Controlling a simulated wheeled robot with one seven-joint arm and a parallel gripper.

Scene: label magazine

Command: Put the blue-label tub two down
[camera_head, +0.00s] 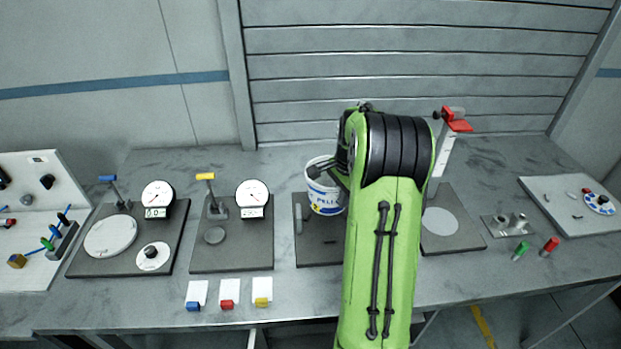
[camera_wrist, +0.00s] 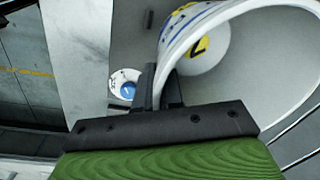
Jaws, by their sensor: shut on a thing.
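A white tub (camera_head: 325,196) with blue lettering and yellow patches is at the centre of the head view, partly hidden by my arm. My gripper (camera_head: 325,172) is at its upper rim. In the wrist view, the fingers of my gripper (camera_wrist: 165,88) are shut on the wall of the tub (camera_wrist: 268,28), one on each side. The tub is at or above a dark plate (camera_head: 318,252); I cannot tell whether it touches it. A white disc with a blue centre (camera_wrist: 124,85) shows beyond the fingers.
Left of the tub stand a plate with a dial and yellow-handled clamp (camera_head: 205,178) and another with a blue-handled clamp (camera_head: 108,180). A red-handled post (camera_head: 452,125) stands on the right. Blue, red and yellow blocks (camera_head: 228,304) with white cards lie in front.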

